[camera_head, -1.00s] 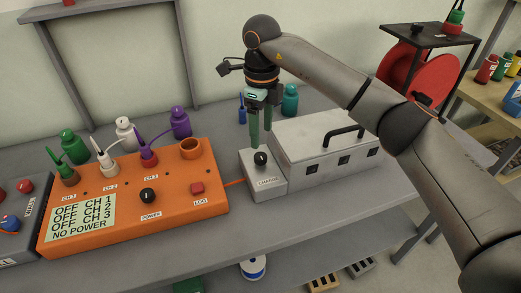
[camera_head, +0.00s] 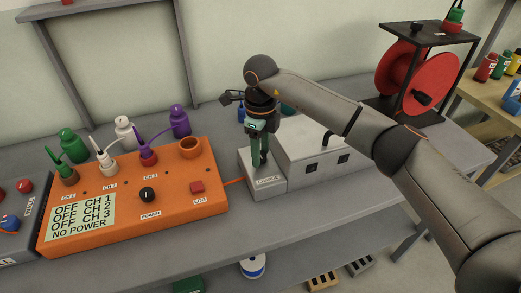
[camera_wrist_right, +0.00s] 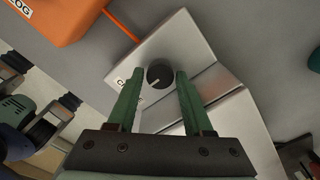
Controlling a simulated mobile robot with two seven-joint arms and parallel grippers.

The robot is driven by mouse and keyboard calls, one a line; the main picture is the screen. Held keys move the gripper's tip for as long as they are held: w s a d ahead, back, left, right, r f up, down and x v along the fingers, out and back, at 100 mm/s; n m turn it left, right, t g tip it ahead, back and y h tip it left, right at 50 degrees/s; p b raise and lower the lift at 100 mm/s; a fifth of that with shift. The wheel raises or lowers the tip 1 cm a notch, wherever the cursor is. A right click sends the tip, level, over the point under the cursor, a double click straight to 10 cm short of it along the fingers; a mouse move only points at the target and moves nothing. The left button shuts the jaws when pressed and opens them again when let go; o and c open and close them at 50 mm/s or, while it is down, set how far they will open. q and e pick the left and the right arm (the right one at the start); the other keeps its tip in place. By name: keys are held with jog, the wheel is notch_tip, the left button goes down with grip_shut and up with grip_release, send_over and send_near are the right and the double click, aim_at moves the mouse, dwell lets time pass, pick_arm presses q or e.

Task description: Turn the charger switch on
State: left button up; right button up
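The charger is a light grey box (camera_head: 262,188) with a label on its front edge, joined to a larger grey lidded case (camera_head: 303,155). Its black round switch knob (camera_wrist_right: 160,73) has a pale pointer mark and shows clearly in the right wrist view. In the head view the knob is mostly hidden by my right gripper (camera_head: 260,160). That gripper points down over the charger box. In the right wrist view its two green fingers stand open on either side of the knob, with gaps visible. My left gripper is not in view.
An orange panel (camera_head: 120,225) with a display reading OFF and NO POWER, a black power knob (camera_head: 148,195) and coloured bottles stands to the left. An orange cable (camera_wrist_right: 121,25) runs to the charger. A red reel (camera_head: 420,75) is at the right. The front tabletop is clear.

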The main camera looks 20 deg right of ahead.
grip_shut()
jog(key=shift+m, duration=0.3)
jog(key=shift+r+m+p, duration=0.1)
jog(key=shift+m+p, duration=0.25)
jog(key=shift+m, duration=0.65)
jog(key=m, duration=0.2)
jog(key=shift+m, duration=0.3)
jog(key=shift+m+p, duration=0.45)
jog(key=shift+m, duration=1.45)
jog(key=m+p, duration=0.1)
jog(key=m, duration=0.2)
jog(key=shift+m, duration=0.3)
jog(key=m+p, duration=0.1)
jog(key=m, duration=0.4)
jog(key=shift+a+p, duration=0.1)
jog(key=shift+p, duration=0.2)
jog(key=shift+m, duration=0.3)
